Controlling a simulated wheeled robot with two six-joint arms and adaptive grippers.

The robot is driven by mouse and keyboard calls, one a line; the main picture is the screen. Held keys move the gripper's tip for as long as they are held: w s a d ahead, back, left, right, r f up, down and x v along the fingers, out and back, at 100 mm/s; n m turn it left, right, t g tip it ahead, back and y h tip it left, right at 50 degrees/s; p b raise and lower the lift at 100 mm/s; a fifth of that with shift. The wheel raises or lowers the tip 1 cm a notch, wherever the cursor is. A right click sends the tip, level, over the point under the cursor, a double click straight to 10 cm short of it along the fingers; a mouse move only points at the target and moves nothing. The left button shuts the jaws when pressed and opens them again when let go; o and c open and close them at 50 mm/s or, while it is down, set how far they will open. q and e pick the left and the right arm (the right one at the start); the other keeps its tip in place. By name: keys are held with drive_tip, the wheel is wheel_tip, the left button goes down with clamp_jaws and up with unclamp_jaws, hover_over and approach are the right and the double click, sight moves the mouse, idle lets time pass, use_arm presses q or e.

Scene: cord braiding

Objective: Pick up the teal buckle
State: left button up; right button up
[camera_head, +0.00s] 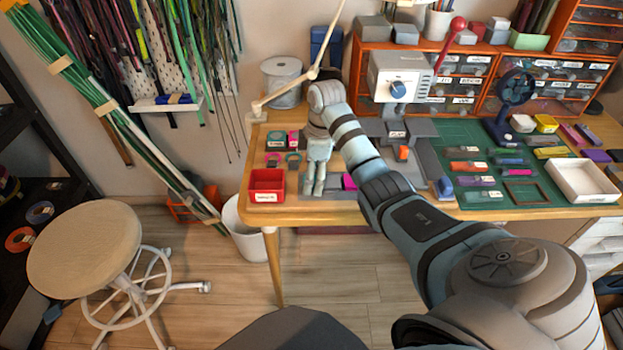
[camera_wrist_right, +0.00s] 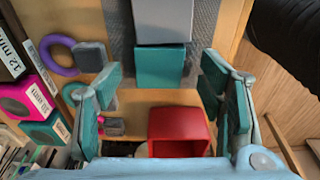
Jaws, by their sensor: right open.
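A teal block, which looks like the teal buckle (camera_wrist_right: 160,66), lies at the edge of a grey mat in the right wrist view, with a light grey block (camera_wrist_right: 162,20) against its far side. It appears between the spread fingers and is not gripped. I cannot make it out in the head view, where the gripper hides that spot. My right gripper (camera_head: 314,192) points down over the table's left part, open and empty. In the right wrist view its teal-padded fingers (camera_wrist_right: 165,110) stand apart on both sides. My left gripper is not in view.
A red bin (camera_head: 267,185) stands left of the gripper and shows in the right wrist view (camera_wrist_right: 180,128). Rings and small labelled boxes (camera_head: 276,140) lie behind it. A magenta piece (camera_head: 349,182) lies to the right. A green cutting mat (camera_head: 470,135) holds several parts further right.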

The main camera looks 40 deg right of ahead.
drive_tip(key=shift+w+f, duration=0.1)
drive_tip(key=shift+f, duration=0.35)
drive_tip(key=c, duration=0.9)
drive_tip(key=shift+r, duration=0.15)
wheel_tip(320, 180, up, 6)
drive_tip(key=p, duration=0.3)
wheel_tip(320, 180, up, 14)
drive_tip(key=p, duration=1.3)
drive_tip(key=shift+p, duration=0.3)
